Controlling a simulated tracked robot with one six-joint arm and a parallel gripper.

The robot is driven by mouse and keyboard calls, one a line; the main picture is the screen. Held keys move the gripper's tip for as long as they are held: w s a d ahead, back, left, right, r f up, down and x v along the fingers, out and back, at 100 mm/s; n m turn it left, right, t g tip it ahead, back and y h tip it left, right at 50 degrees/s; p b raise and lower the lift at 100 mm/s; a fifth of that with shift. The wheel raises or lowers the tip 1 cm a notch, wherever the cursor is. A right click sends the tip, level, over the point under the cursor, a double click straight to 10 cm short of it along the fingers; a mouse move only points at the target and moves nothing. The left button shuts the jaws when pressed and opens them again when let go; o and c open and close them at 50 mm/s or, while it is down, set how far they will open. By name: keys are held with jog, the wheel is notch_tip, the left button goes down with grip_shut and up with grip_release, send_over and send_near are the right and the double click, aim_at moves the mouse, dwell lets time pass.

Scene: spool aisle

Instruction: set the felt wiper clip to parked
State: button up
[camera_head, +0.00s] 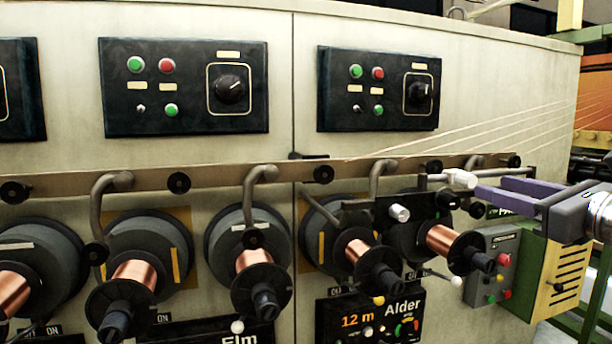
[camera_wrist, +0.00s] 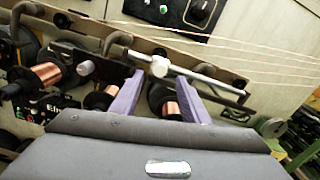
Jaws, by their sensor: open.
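A white cylindrical piece on a pale rod, which looks like the felt wiper clip (camera_head: 460,179), sits at the right end of the spool rail in the head view. In the wrist view the clip (camera_wrist: 159,67) appears between and just beyond my fingertips. My gripper (camera_head: 488,190) has two purple fingers, open, reaching in from the right beside the clip. The fingers also show in the wrist view (camera_wrist: 160,82), spread apart with nothing clamped between them. A green label with partly hidden lettering is below the fingers. I cannot tell the clip's setting.
Copper spools (camera_head: 440,240) on black hubs stand below the rail (camera_head: 215,178). An Alder panel (camera_head: 372,318) is below. A grey button box (camera_head: 490,265) and a yellow-green vented cabinet (camera_head: 560,280) are at the right. Thin wires run up to the right above the rail.

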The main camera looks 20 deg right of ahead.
aim_at(472, 182)
jog(key=shift+w+a, duration=0.1)
jog(key=shift+w, duration=3.15)
grip_shut()
